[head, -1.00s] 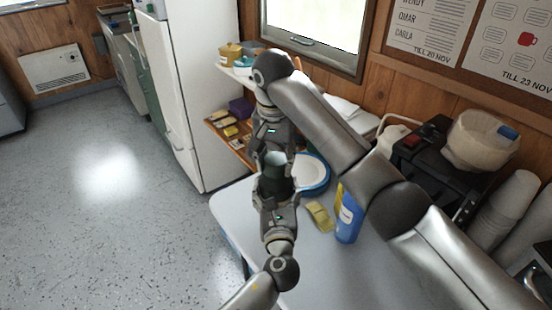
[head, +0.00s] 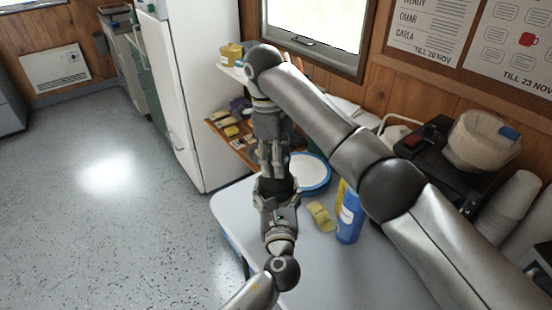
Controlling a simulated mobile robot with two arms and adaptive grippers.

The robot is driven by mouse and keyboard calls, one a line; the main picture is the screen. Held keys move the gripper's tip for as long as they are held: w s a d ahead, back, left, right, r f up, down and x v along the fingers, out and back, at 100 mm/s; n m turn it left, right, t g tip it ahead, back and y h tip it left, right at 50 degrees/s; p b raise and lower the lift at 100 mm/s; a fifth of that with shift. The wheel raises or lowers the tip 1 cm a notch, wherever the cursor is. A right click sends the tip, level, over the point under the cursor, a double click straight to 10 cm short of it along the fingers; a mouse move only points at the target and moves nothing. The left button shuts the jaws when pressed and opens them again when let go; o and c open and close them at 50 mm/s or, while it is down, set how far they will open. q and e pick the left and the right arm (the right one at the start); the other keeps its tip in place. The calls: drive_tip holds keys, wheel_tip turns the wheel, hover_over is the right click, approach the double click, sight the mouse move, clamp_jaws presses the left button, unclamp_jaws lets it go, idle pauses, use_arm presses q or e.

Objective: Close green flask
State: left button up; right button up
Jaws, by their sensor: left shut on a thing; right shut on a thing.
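The green flask (head: 279,184) shows only as a dark green patch, held over the near left edge of the white table. My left gripper (head: 277,187) comes up from below and is shut around the flask's body. My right gripper (head: 273,163) reaches down from above and is shut just over the flask's top. What it grips is hidden behind its fingers. It may be the flask's lid, but I cannot make it out. I cannot tell whether the lid is seated.
On the white table (head: 300,266) are a blue-rimmed plate (head: 313,174), a yellow sponge (head: 320,216) and a blue bottle (head: 348,222). A black machine (head: 428,150) and stacked cups (head: 508,208) stand at right. A shelf (head: 232,143) with small items is behind. Floor is clear at left.

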drive_tip(key=m, duration=0.3)
drive_tip(key=o, duration=1)
drive_tip(key=shift+r, duration=2.25)
drive_tip(key=shift+c, duration=0.3)
